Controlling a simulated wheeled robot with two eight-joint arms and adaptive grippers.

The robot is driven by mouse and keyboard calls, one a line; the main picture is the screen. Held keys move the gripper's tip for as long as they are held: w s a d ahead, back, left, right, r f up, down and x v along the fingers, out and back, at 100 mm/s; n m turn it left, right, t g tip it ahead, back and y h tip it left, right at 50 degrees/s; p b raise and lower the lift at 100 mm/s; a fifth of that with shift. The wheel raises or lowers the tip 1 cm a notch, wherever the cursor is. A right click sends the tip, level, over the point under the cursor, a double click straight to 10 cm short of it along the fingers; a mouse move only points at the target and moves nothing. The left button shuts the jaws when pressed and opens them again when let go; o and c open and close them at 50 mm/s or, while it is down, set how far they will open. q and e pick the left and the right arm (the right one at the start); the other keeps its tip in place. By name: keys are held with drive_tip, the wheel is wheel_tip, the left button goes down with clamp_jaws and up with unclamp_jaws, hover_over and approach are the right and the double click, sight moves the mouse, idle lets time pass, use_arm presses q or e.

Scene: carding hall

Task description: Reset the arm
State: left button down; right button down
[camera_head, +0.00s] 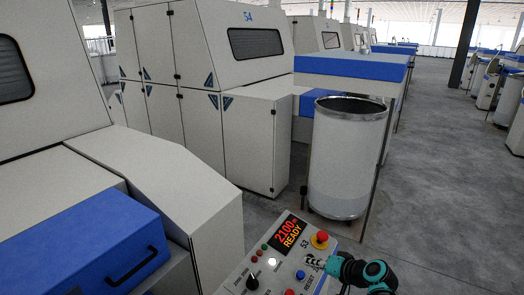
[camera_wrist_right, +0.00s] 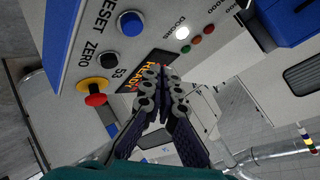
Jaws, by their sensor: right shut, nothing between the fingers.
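My right gripper (camera_head: 314,262) is shut and empty, reaching in from the right over the control panel (camera_head: 234,283). In the right wrist view the closed fingers (camera_wrist_right: 164,75) point at the panel and partly cover its display. I cannot tell whether they touch the panel. My left gripper is not in view.
The panel carries a red emergency button (camera_head: 320,239), a blue button (camera_head: 300,275), a lit white button (camera_head: 272,262) and a black knob (camera_head: 252,284). A tall can (camera_head: 340,165) stands behind it. Machine housings (camera_head: 255,140) line the left; grey floor (camera_head: 445,190) lies open right.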

drive_tip(key=s+r+n+g+h, duration=0.2)
drive_tip(key=s+h, duration=0.4)
drive_tip(key=s, duration=1.8)
drive_tip(key=shift+r+n+h, duration=0.3)
drive_tip(key=shift+r+n, duration=0.2)
drive_tip(key=shift+r, duration=0.05)
